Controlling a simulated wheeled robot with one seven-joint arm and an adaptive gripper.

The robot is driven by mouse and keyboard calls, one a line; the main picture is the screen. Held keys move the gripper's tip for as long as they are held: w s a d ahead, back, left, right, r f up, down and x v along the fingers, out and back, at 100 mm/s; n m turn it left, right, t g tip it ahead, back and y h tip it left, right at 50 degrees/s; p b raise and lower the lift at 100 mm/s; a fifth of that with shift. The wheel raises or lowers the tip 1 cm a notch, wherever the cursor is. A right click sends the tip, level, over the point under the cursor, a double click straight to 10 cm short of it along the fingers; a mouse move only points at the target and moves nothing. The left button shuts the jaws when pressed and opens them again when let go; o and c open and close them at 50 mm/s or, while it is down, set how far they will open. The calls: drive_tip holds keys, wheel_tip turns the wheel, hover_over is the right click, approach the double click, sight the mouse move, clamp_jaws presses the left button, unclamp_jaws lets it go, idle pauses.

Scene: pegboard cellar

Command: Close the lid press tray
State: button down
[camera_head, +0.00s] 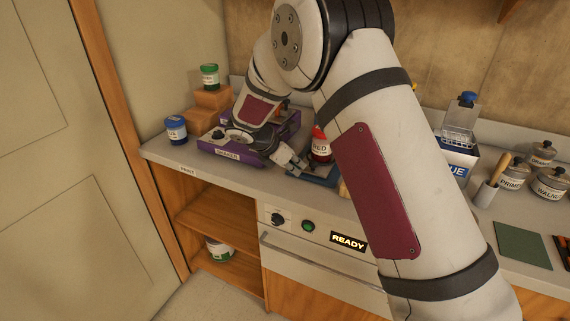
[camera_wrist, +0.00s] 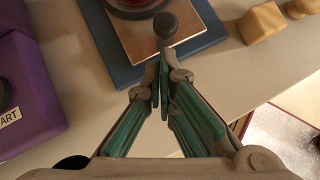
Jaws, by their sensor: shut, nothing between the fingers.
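The lid press tray appears to be the copper-coloured plate (camera_wrist: 198,22) on a blue base (camera_wrist: 122,68) in the wrist view. A dark round knob (camera_wrist: 165,27) shows at its near side. The base also shows in the head view (camera_head: 325,180), partly hidden by my arm. A red can labelled RED (camera_head: 320,148) stands on the plate; only its lower edge shows in the wrist view (camera_wrist: 138,6). My gripper (camera_wrist: 161,85) is shut and empty, its fingertips just short of the knob in the picture. Whether they touch it, I cannot tell. In the head view my gripper (camera_head: 290,158) is beside the base.
A purple machine (camera_wrist: 30,90) stands left of the base. Tan lumps (camera_wrist: 262,22) lie to the right. A blue-and-white box (camera_head: 457,160), labelled jars (camera_head: 550,185) and a green mat (camera_head: 522,245) are further right on the counter. The counter (camera_wrist: 235,70) is clear near my gripper.

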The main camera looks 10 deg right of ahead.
drive_tip(key=shift+w+d+f, duration=0.15)
drive_tip(key=shift+w+d, duration=0.2)
drive_tip(key=shift+d, duration=0.3)
drive_tip(key=shift+w+d, duration=0.35)
drive_tip(key=shift+w, duration=0.1)
drive_tip(key=w+d+b, duration=0.2)
drive_tip(key=w, duration=0.1)
drive_tip(key=w+d+b, duration=0.2)
drive_tip(key=w+d, duration=0.1)
drive_tip(key=w, duration=0.1)
drive_tip(key=w+d+b, duration=0.2)
drive_tip(key=w, duration=0.1)
drive_tip(key=shift+w+d+f, duration=0.1)
drive_tip(key=shift+w+d, duration=0.7)
drive_tip(key=shift+w, duration=0.15)
